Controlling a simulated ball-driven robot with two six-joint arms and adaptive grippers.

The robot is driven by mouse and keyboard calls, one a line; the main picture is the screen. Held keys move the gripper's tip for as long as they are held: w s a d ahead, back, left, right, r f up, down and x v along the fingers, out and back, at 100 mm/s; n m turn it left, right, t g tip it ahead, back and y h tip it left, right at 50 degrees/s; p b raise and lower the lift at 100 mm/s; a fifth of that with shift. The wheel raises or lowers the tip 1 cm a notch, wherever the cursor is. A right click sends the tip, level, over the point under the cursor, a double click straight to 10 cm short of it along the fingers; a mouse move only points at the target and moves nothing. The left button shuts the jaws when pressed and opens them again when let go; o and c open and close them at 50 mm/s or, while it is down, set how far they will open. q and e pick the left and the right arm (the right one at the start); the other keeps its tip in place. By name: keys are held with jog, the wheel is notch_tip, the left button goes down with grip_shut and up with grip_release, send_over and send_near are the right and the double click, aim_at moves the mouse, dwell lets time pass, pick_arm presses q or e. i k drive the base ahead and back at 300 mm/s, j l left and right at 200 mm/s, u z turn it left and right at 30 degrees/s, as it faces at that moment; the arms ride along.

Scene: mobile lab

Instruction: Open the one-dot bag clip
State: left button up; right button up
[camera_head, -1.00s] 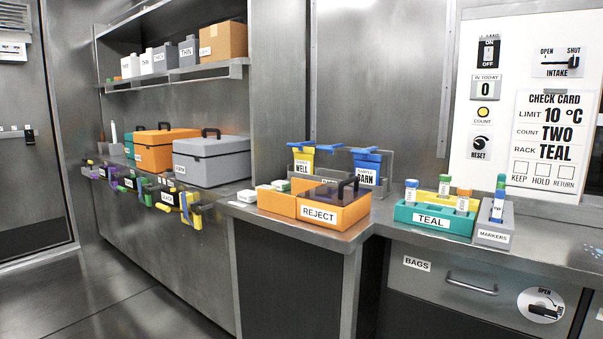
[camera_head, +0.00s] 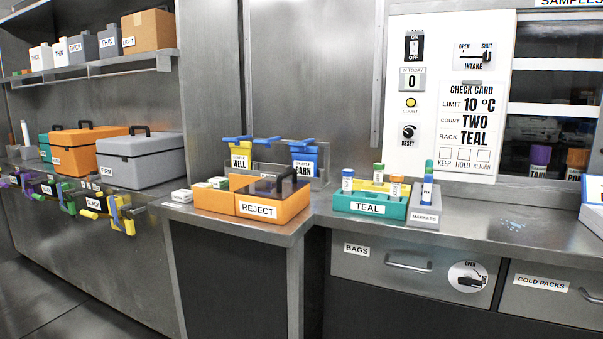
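Two bags stand upright in a grey rack (camera_head: 322,160) on the counter. The yellow bag (camera_head: 240,158), labelled WELL, has a blue clip piece (camera_head: 237,139) across its top. The blue bag (camera_head: 304,164), labelled BARN, also has a blue clip piece (camera_head: 300,142) across its top. Another blue piece (camera_head: 266,140) sticks out between the bags; I cannot tell which clip it belongs to. The dots on the clips are too small to make out, so I cannot tell which is the one-dot clip. Neither of my grippers is in view.
The orange REJECT box (camera_head: 262,210) stands in front of the bags. The teal rack (camera_head: 368,207) with capped tubes and the grey MARKERS holder (camera_head: 425,212) stand to the right. Counter space (camera_head: 500,228) is bare right of them. Coloured tools (camera_head: 125,212) hang at left.

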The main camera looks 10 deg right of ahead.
aim_at(302, 144)
jog(key=i+j, duration=0.25)
jog(key=i, duration=0.15)
jog(key=i+j, duration=0.3)
jog(key=i+u, duration=0.05)
